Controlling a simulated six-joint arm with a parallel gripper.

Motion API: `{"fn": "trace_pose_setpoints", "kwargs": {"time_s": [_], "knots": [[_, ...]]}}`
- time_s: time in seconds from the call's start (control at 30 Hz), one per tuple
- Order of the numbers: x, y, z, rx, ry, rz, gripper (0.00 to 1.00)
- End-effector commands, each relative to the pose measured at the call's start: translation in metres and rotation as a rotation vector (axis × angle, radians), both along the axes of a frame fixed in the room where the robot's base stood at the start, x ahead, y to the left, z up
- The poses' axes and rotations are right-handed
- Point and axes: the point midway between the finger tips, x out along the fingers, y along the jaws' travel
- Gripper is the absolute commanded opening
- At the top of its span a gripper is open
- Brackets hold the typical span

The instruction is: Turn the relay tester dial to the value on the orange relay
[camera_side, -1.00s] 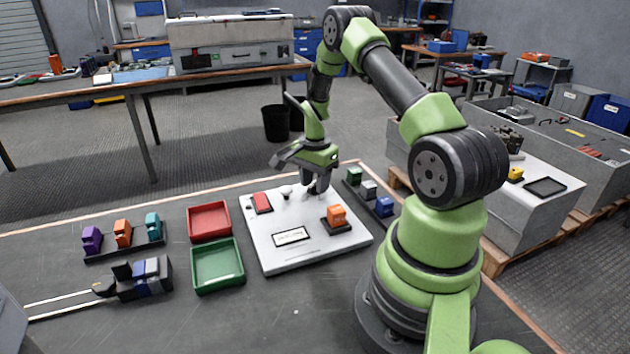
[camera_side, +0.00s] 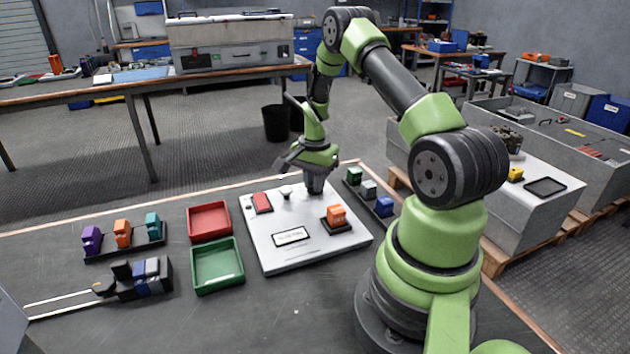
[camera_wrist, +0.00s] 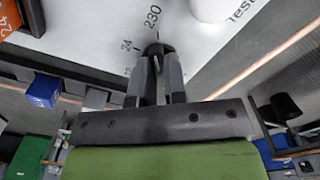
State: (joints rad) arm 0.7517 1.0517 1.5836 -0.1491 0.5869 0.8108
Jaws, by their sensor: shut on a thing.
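The relay tester is a white panel (camera_side: 272,252) on the bench, with a small label plate at its front. The orange relay (camera_side: 336,215) sits in a dark socket on the panel's right side; its edge shows in the wrist view (camera_wrist: 12,18), its value not fully readable. My gripper (camera_side: 315,188) is down at the panel's back right. In the wrist view my gripper (camera_wrist: 158,62) is shut on the dark dial (camera_wrist: 158,48). Printed marks "24" and "230" stand around the dial. The fingers hide most of the dial, and its exact setting is unclear.
A red button (camera_side: 262,202) and a small light knob (camera_side: 286,192) are on the panel. Green, grey and blue relays (camera_side: 384,207) stand close on the right. A red tray (camera_side: 209,221) and a green tray (camera_side: 217,264) lie left of the panel.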

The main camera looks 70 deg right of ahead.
Motion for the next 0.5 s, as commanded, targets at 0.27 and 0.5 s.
{"fn": "trace_pose_setpoints", "kwargs": {"time_s": [0.27, 0.5], "knots": [[0.0003, -0.0002, 0.0004, -0.001, -0.001, 0.237, 0.00], [0.0003, -0.0002, 0.0005, -0.002, -0.001, 0.464, 0.00]]}}
